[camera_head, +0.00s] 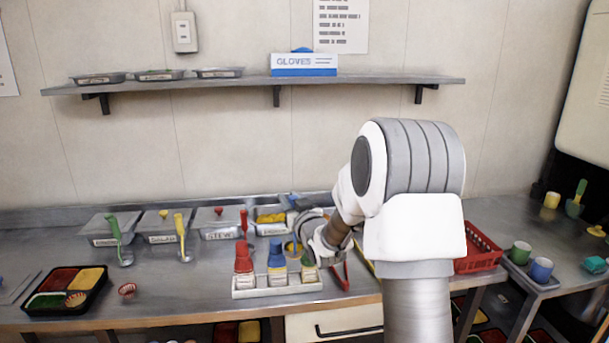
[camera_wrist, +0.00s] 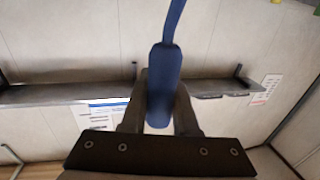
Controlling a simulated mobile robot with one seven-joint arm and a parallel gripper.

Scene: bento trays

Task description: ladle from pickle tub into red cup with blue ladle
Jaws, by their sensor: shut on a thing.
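My gripper (camera_wrist: 158,112) is shut on the dark blue handle of the blue ladle (camera_wrist: 166,70); its shaft runs up out of the wrist view. In the head view my gripper (camera_head: 312,232) is beside the pickle tub (camera_head: 271,229), to its right. The tub is open and holds yellow pieces. A small round thing with yellow in it (camera_head: 291,247) shows just left of my gripper; it looks like the ladle's bowl, but I cannot be sure. The small red cup (camera_head: 127,290) stands on the counter at the left, right of the black bento tray (camera_head: 37,309).
Red, blue and green-topped bottles stand in a white rack (camera_head: 277,288) in front of the tub. Lidded tubs stand left, with a green ladle (camera_head: 115,232) and a yellow ladle (camera_head: 180,230). A red basket (camera_head: 478,250) is right. The counter between cup and rack is clear.

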